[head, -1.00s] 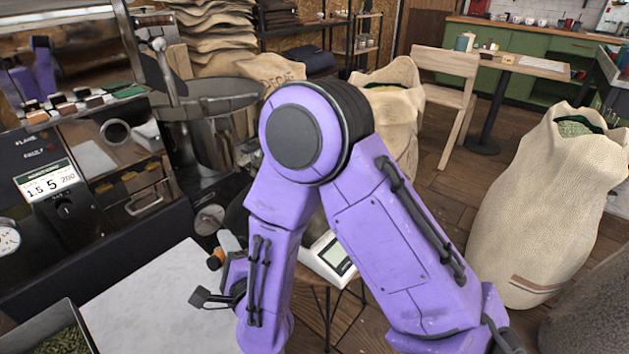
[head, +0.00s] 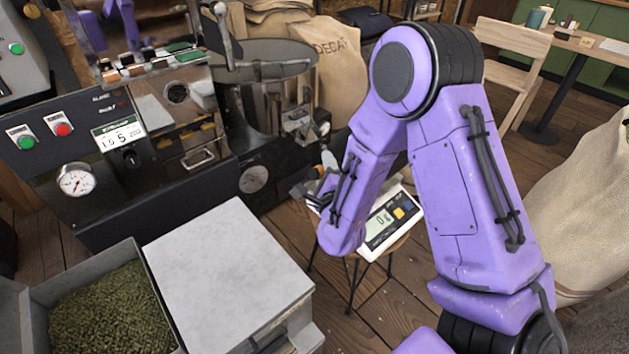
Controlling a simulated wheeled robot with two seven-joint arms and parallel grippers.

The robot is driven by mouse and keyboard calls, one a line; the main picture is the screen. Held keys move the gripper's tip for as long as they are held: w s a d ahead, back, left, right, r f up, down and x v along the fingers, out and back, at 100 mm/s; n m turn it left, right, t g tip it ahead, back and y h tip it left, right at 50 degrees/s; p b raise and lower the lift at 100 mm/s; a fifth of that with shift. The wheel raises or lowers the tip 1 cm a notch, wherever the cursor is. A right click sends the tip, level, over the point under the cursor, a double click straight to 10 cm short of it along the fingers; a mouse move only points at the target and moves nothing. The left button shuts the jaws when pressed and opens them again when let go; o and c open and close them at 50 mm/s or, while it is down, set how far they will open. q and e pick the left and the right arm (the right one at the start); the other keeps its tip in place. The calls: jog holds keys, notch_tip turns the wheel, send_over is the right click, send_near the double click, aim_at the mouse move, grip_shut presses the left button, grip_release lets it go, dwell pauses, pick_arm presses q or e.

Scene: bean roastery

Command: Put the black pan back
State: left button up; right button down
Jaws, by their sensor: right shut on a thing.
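My right gripper (head: 312,192) is at the middle of the head view, beside the stool and left of the scale. Its dark fingers are shut, and my purple forearm hides most of what is between them. I take the held thing to be the black pan, but its outline cannot be made out. A white scale (head: 378,238) with a lit display and a yellow button sits on a small round stool, partly behind my arm. My left gripper is not in view.
The dark roasting machine (head: 110,200) with gauge and switches stands at left. A light-topped block (head: 225,255) stands in front of it, beside a metal bin (head: 150,285) of green beans. Burlap sacks and a wooden chair (head: 512,65) stand behind. Bare floor shows around the stool.

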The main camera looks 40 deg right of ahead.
jog(key=w+d+f+b, duration=0.1)
jog(key=w+f, duration=0.6)
jog(key=f, duration=0.2)
jog(key=shift+f+b, duration=0.4)
jog(key=c, duration=1.1)
grip_release()
jog(key=shift+f, duration=0.2)
jog(key=shift+c, duration=0.2)
jog(key=o, duration=0.4)
jog(key=shift+r, duration=0.1)
